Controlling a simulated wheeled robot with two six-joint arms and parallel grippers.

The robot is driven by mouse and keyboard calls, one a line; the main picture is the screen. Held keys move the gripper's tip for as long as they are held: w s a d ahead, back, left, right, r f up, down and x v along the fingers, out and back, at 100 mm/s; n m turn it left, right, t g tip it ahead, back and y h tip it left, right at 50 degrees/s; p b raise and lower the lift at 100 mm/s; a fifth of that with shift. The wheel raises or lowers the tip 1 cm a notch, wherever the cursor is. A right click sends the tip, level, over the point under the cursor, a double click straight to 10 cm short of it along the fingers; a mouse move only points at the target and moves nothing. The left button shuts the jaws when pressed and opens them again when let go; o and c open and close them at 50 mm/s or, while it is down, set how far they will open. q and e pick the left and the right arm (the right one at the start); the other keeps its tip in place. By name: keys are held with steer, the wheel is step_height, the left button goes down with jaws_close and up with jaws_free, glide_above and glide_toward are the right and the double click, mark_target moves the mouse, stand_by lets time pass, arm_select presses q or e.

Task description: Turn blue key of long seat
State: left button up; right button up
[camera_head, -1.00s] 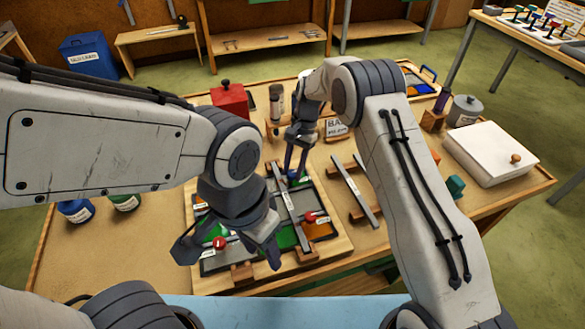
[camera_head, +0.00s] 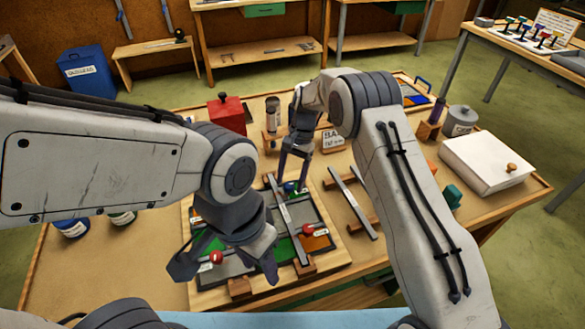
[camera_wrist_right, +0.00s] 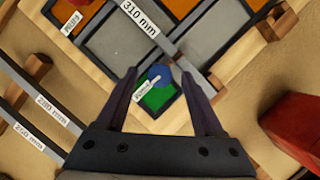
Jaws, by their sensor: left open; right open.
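The blue key (camera_wrist_right: 160,75) is a round knob beside a small white tag at the edge of the leaded panel (camera_wrist_right: 222,45). It also shows in the head view (camera_head: 291,187), partly hidden. My right gripper (camera_head: 293,181) is open above it; in the right wrist view the fingers stand either side of the key, with a gap on both sides. A grey bar marked 310 mm (camera_wrist_right: 158,33) crosses the panel close to the key. My left gripper (camera_head: 228,272) is open and empty over the near left of the panel, hiding part of it.
Red knobs (camera_head: 307,229) (camera_head: 215,258) sit on the panel. A red box (camera_head: 227,112) stands behind, a white box (camera_head: 487,162) at right.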

steer(key=b+v, duration=0.1)
steer(key=v, duration=0.8)
steer(key=shift+r, duration=0.3)
steer(key=shift+d, duration=0.1)
steer(key=s+a+r+n+t+h, duration=0.1)
steer(key=s+a+r+n, duration=0.15)
steer(key=s+r, duration=0.4)
steer(key=s+a+r+n+t, duration=0.1)
steer(key=s+a+r+n, duration=0.2)
steer(key=s, duration=0.7)
steer(key=s+d+f+n+t, duration=0.1)
steer(key=s+d+n, duration=0.2)
steer(key=s, duration=0.6)
steer(key=s+d+f+n+t, duration=0.1)
steer(key=s+d+n, duration=0.3)
steer(key=s, duration=0.6)
steer(key=shift+s+d+f+n, duration=0.2)
steer(key=shift+d+f+n, duration=0.1)
steer(key=shift+f+n, duration=0.35)
